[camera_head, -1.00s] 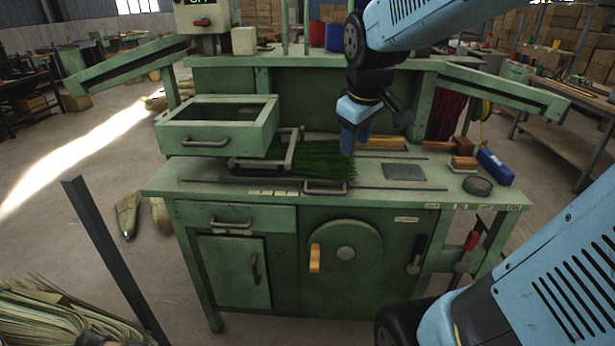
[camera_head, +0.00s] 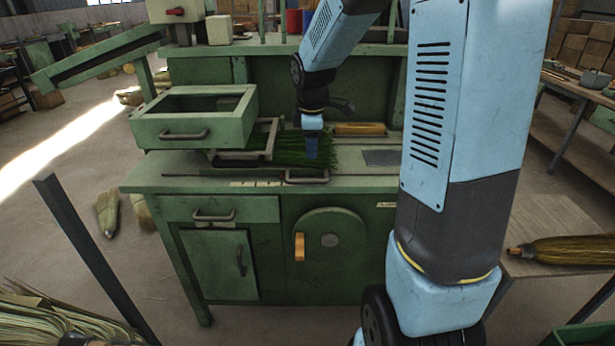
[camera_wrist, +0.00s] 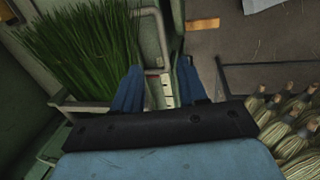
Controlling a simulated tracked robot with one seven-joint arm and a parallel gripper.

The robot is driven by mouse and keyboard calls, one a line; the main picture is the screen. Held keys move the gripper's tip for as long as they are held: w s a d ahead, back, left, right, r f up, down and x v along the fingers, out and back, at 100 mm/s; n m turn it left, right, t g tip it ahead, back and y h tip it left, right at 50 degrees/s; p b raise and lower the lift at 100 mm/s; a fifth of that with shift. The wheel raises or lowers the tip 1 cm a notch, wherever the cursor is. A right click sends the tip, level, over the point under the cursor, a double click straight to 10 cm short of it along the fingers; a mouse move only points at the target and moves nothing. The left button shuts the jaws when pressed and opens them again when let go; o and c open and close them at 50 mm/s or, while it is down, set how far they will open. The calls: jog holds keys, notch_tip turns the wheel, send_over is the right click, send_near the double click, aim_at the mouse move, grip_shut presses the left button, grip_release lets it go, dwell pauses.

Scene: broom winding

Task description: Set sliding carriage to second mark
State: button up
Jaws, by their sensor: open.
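The sliding carriage, a grey metal frame (camera_head: 267,140) around green bristles (camera_head: 300,148), sits on the green bench top below the raised box. A bar handle (camera_head: 306,179) is at the bench's front edge, and a grey bar handle (camera_wrist: 160,45) shows in the wrist view. Pale mark plates (camera_head: 256,183) lie along the front edge, left of the handle. My gripper (camera_head: 318,152) points down above the bristles' right end, behind and above the front handle. In the wrist view my gripper (camera_wrist: 160,88) has its blue fingers apart, with the handle beyond them. Contact cannot be told.
A green open box (camera_head: 195,118) overhangs the bench at left. A dark post (camera_head: 95,255) stands front left. A table with a broom (camera_head: 575,250) is at right. My arm hides the bench's right end.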

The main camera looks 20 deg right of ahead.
jog(key=f, duration=0.4)
jog(key=w+f, duration=0.1)
jog(key=f, duration=0.2)
jog(key=w+f, duration=0.1)
jog(key=f, duration=0.3)
jog(key=shift+d+f, duration=0.3)
jog(key=shift+d, duration=0.05)
grip_shut()
jog(key=shift+w+r, duration=0.1)
